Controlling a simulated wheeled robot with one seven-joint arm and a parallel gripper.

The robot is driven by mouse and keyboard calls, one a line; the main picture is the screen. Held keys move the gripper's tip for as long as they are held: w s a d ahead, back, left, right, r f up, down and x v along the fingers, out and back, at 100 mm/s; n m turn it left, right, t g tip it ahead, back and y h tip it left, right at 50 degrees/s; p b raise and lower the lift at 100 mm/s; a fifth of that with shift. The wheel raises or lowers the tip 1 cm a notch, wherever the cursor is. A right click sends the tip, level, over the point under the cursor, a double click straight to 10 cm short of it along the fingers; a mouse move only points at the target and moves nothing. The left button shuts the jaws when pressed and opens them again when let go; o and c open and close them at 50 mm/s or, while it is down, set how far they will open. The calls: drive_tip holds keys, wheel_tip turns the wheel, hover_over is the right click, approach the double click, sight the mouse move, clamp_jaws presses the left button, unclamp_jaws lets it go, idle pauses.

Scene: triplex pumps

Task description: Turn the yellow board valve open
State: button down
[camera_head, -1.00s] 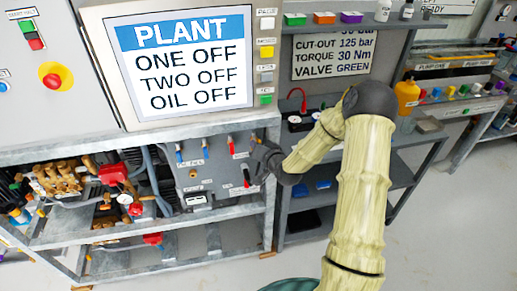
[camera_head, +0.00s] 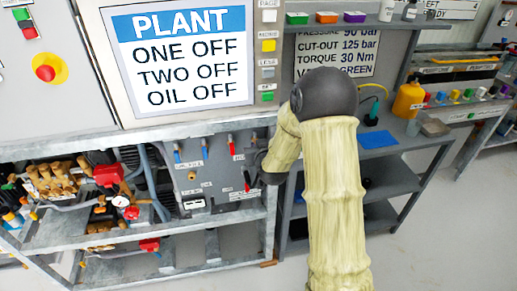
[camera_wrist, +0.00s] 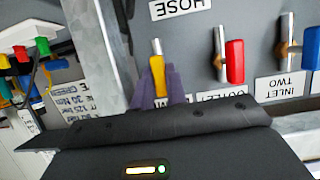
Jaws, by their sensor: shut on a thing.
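The yellow board valve lever (camera_wrist: 159,82) shows in the wrist view, at the edge of the grey board (camera_wrist: 200,45). Its metal stem end points up in that picture. The purple fingers of my gripper (camera_wrist: 161,88) lie on both sides of the yellow handle, shut on it. In the head view my gripper is at the right edge of the board (camera_head: 210,175), largely hidden by my own wrist and arm. The lever's grip cannot be made out there.
A metal frame post (camera_wrist: 98,45) stands close on the other side. A plant sign (camera_head: 180,55) hangs above the board. A shelf unit (camera_head: 395,165) stands right.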

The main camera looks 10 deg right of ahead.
drive_tip(key=shift+s+f, duration=0.1)
drive_tip(key=shift+f, duration=0.1)
drive_tip(key=c, duration=1.4)
unclamp_jaws()
drive_tip(key=shift+r, duration=0.1)
drive_tip(key=shift+c, duration=0.2)
drive_tip(key=b+v, duration=0.9)
drive_tip(key=v, duration=0.8)
drive_tip(key=shift+r, duration=0.15)
